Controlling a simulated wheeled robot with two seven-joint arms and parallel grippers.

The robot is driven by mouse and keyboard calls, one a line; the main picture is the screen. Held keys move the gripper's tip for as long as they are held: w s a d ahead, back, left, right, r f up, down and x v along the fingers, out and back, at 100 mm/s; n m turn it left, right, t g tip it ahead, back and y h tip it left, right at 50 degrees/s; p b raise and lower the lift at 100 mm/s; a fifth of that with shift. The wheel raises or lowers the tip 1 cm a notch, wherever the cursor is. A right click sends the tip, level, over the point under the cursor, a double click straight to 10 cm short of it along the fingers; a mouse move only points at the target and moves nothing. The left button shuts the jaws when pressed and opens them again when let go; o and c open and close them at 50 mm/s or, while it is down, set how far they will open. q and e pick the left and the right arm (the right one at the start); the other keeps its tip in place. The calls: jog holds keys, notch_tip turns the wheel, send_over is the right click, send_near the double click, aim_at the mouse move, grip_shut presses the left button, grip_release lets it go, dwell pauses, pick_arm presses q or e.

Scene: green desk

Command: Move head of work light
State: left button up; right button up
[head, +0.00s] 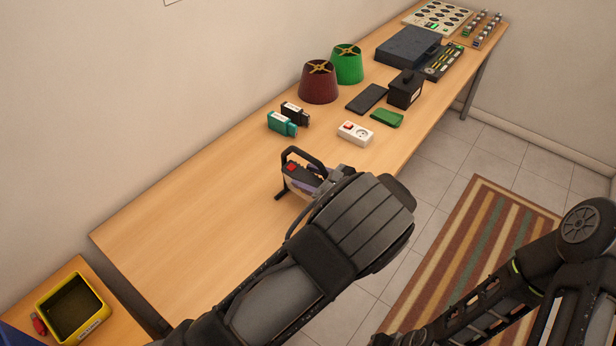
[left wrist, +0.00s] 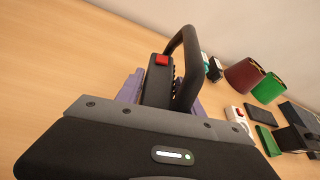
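The work light (head: 293,168) stands on the desk near its front edge, with a black hoop handle and a red switch on a dark body. It also shows in the left wrist view (left wrist: 158,88), right in front of my left gripper. My left gripper (head: 316,180) is at the light, mostly hidden by my own arm in the head view. In the left wrist view its purple fingers (left wrist: 163,95) stand apart, one on each side of the dark body. The handle partly hides the right finger, and I see no clear grip.
Beyond the light are teal and black plug-like items (head: 282,124), a white socket box (head: 355,133), a maroon shade (head: 318,82) and a green shade (head: 347,64). A yellow bin (head: 97,315) stands at lower left. The desk's left part is clear.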

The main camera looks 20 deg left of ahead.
pick_arm(q)
grip_shut()
jog(key=shift+w+m, duration=0.2)
jog(key=shift+m, duration=0.1)
jog(key=shift+w+d+m+g, duration=0.2)
jog(key=shift+w+m+g, duration=0.1)
jog(key=shift+m+g, duration=0.25)
jog(key=shift+o, duration=2.2)
grip_release()
jog(key=shift+y, duration=0.3)
